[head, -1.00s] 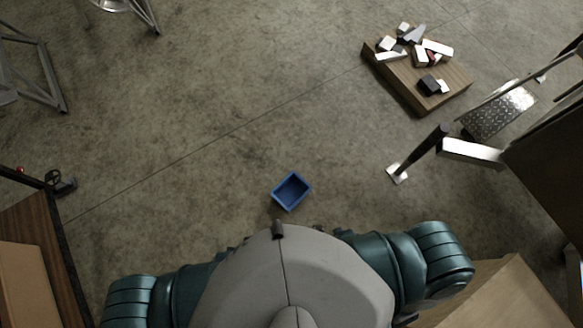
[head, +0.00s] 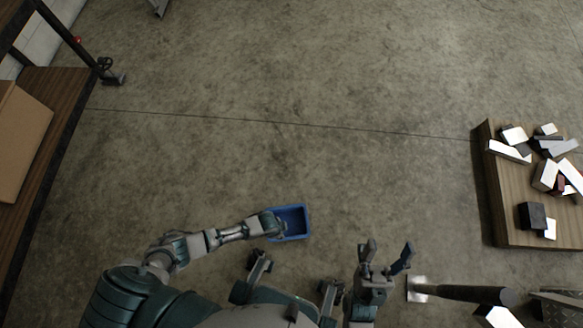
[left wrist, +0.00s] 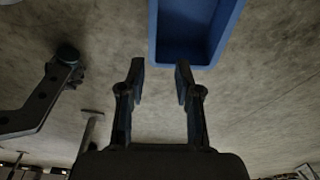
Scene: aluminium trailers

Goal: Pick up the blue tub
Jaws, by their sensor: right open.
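The blue tub (head: 291,236) is an open rectangular box standing upright on the concrete floor, below the middle of the head view. In the left wrist view the tub (left wrist: 208,62) is at the top, just beyond the fingertips. My left gripper (left wrist: 160,67) is open, its two fingers apart with nothing between them. In the head view my left arm's end (head: 268,224) overlaps the tub's left side, and its fingers are hard to make out there. My right gripper (head: 385,252) is open and empty, to the right of the tub and apart from it.
A wooden platform (head: 495,205) with several metal and dark blocks lies far right. A wooden-decked trailer (head: 62,100) with a cardboard box (head: 18,140) is at left. The floor beyond the tub is clear.

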